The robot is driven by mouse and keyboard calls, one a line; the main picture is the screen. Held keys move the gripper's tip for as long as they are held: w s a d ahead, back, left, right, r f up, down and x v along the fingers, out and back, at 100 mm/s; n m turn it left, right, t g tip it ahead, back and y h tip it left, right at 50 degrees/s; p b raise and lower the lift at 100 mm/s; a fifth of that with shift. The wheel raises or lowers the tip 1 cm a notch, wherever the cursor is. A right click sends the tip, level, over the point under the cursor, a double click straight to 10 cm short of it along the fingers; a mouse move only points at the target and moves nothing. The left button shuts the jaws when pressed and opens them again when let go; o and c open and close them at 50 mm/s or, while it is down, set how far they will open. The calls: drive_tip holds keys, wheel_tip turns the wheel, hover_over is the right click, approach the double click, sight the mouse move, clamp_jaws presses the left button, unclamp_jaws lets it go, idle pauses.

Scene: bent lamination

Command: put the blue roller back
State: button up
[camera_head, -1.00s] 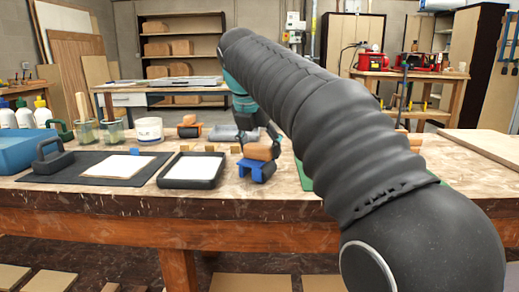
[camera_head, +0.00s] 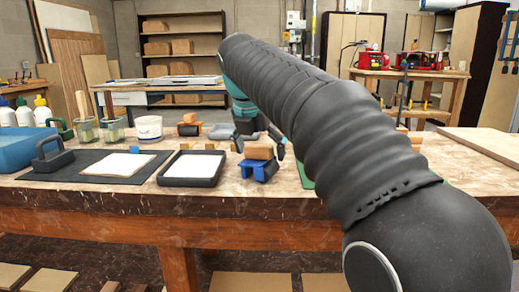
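The blue roller (camera_head: 259,172) stands near the front of the workbench, a blue body with a tan wooden block-like top (camera_head: 259,152). The gripper looks open. Whether a finger touches the roller cannot be told, and my arm hides part of the bench to the right. A similar orange-topped tool (camera_head: 189,119) stands farther back on the bench.
A black-rimmed tray (camera_head: 169,181) with a white sheet lies left of the roller. A dark mat (camera_head: 52,176) bears another white sheet and a dark-handled tool (camera_head: 50,152).

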sight(251, 164)
drive_tip(key=shift+r, duration=0.15)
drive_tip(key=shift+r, duration=0.3)
drive_tip(key=p+v, duration=0.4)
drive_tip(key=v, duration=0.8)
drive_tip(key=shift+r+p, duration=0.25)
drive_tip(key=shift+p, duration=0.05)
drive_tip(key=s+d+f+m+y, duration=0.1)
drive_tip(key=s+d+f+m, duration=1.1)
drive_tip(key=m, duration=0.4)
drive_tip(key=s+d+f+m, duration=0.2)
drive_tip(key=s+f+m, duration=0.4)
drive_tip(key=f, duration=0.3)
drive_tip(key=s+d+f+m+t, duration=0.1)
drive_tip(key=s+d+f+m, duration=0.2)
drive_tip(key=s+f+m, duration=0.3)
wheel_tip(251, 164, down, 3)
drive_tip(key=m, duration=0.3)
drive_tip(key=shift+d+y, duration=0.2)
drive_tip(key=shift+y, duration=0.2)
